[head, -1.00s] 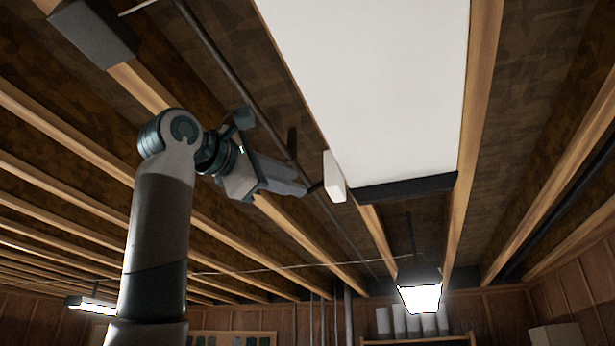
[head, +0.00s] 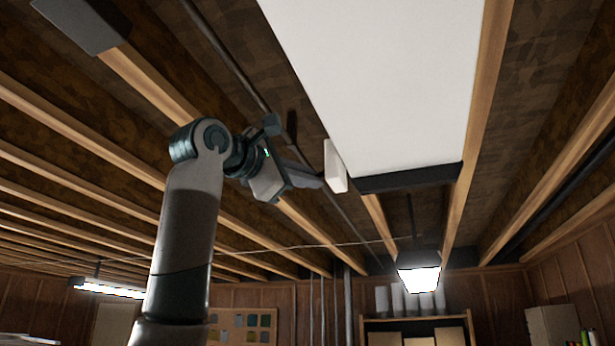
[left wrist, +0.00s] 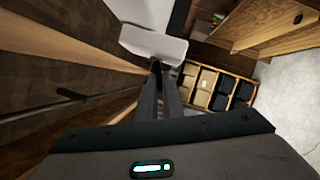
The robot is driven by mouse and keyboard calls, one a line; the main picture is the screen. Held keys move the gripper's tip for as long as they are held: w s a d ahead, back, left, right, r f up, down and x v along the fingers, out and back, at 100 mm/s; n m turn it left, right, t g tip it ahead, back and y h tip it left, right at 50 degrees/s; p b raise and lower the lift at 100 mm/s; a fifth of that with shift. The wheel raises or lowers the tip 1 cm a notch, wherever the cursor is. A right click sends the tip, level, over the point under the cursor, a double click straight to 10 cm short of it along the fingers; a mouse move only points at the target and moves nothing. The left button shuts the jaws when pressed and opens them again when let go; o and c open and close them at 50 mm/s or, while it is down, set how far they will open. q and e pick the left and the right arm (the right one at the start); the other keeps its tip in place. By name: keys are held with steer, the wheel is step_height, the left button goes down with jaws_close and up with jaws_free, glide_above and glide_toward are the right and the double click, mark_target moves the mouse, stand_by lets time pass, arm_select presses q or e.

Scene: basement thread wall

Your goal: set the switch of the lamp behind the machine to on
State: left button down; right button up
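A small white box (head: 335,167), which may be the switch housing, sits at the lower left corner of a large white panel. My left gripper (head: 322,183) is raised, its fingertips beside the box's left side. In the left wrist view the white box (left wrist: 153,43) is just beyond the fingertips (left wrist: 160,68), with a small dark piece at its lower edge. The fingers look closed together; I cannot tell whether they touch the box. A lit lamp (head: 418,278) hangs farther back. I cannot identify the machine or read the switch position. My right gripper is out of view.
The large white panel (head: 390,70) with a dark lower edge (head: 410,178) is close overhead. Wooden joists and a dark pipe (head: 232,60) run along the ceiling. A lit tube lamp (head: 108,289) hangs left. Shelves (left wrist: 215,88) with boxes stand below in the left wrist view.

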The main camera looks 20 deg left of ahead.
arm_select(q)
steer(key=shift+r+m, duration=0.1)
steer(key=shift+m, duration=0.2)
steer(key=shift+r+m+g+y, duration=0.15)
steer(key=shift+r+m+g, duration=0.4)
steer(key=shift+m, duration=0.9)
steer(key=shift+r+m+g+y, duration=0.2)
steer(key=shift+r+m+g, duration=0.4)
steer(key=shift+m, duration=0.8)
steer(key=shift+r+m+g+y, duration=0.15)
steer(key=shift+r+m+g, duration=0.4)
steer(key=shift+m, duration=0.9)
steer(key=c, duration=1.9)
jaws_free()
steer(key=shift+d, duration=0.1)
steer(key=shift+s, duration=0.1)
